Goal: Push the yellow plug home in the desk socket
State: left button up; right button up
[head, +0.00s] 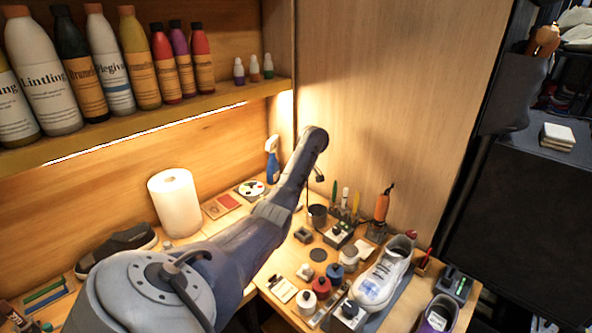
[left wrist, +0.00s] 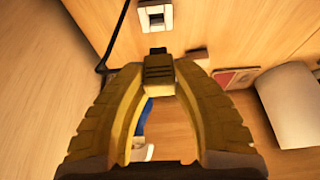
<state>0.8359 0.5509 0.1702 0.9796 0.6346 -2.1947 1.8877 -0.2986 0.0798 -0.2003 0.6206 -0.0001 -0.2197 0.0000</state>
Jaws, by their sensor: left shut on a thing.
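In the left wrist view my left gripper (left wrist: 158,78) has its two yellowish ridged fingers closed together at the tips on a small dark block (left wrist: 158,67). A dark end sticks out beyond the fingertips toward the wooden panel. The socket (left wrist: 155,17), a pale plate with a dark centre, is on that panel just beyond. A gap of bare wood shows between block and socket. In the head view my left arm reaches toward the back corner, and its fingers, the plug and the socket cannot be made out.
A black cord (left wrist: 107,42) runs down left of the socket. A paper towel roll (left wrist: 290,107) stands at the right, also in the head view (head: 175,202). A blue spray bottle (head: 271,160) stands by the corner. A white sneaker (head: 382,280) and several bottles crowd the right desk.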

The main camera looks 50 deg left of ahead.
dwell(0.5)
pick_arm(q)
jog(key=shift+f, duration=2.85)
jog(key=shift+f, duration=1.35)
jog(key=o, duration=1.1)
jog(key=shift+d+r, duration=0.1)
jog(key=shift+v, duration=5.9)
